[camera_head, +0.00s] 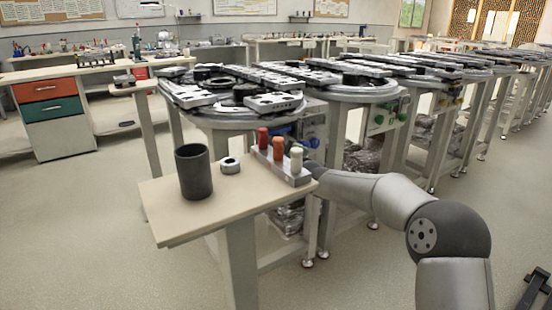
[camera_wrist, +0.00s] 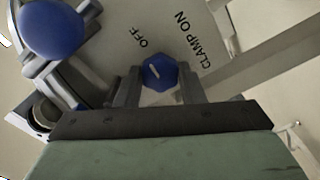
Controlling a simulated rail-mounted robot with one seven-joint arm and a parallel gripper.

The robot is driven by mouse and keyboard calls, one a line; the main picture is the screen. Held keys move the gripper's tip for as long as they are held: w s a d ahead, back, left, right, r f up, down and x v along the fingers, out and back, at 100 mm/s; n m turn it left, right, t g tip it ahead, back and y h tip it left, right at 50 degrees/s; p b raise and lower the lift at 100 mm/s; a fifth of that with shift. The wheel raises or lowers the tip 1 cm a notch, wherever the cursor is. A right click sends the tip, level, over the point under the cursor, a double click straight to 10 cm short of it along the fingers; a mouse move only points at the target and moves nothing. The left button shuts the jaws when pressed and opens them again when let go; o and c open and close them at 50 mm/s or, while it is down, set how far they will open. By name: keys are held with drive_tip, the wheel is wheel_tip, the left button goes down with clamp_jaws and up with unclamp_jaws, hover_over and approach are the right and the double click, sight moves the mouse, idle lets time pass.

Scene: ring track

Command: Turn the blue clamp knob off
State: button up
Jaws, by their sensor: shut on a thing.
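The blue clamp knob (camera_wrist: 158,72) is a small faceted knob with a short white mark on its face, set on a pale panel (camera_wrist: 105,45). The printed words OFF and CLAMP ON stand above it in the wrist view, OFF to its upper left and CLAMP ON to its upper right. My gripper (camera_wrist: 160,88) is shut on the knob, one finger at each side. Which word the white mark points to, I cannot tell. In the head view my arm reaches behind the small table, and my gripper and the knob are hidden there.
A larger blue round knob (camera_wrist: 52,28) sits close at the upper left in the wrist view. The small table (camera_head: 215,212) holds a dark cup (camera_head: 193,171), a metal ring (camera_head: 230,166) and a block with several pegs (camera_head: 298,178). The ring track (camera_head: 235,115) stands behind.

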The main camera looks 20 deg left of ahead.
drive_tip(key=shift+n, duration=0.4)
drive_tip(key=o, duration=1)
drive_tip(key=p+v, duration=0.2)
drive_tip(key=v, duration=1.5)
drive_tip(key=shift+s+d, duration=0.15)
drive_tip(key=shift+d, duration=0.05)
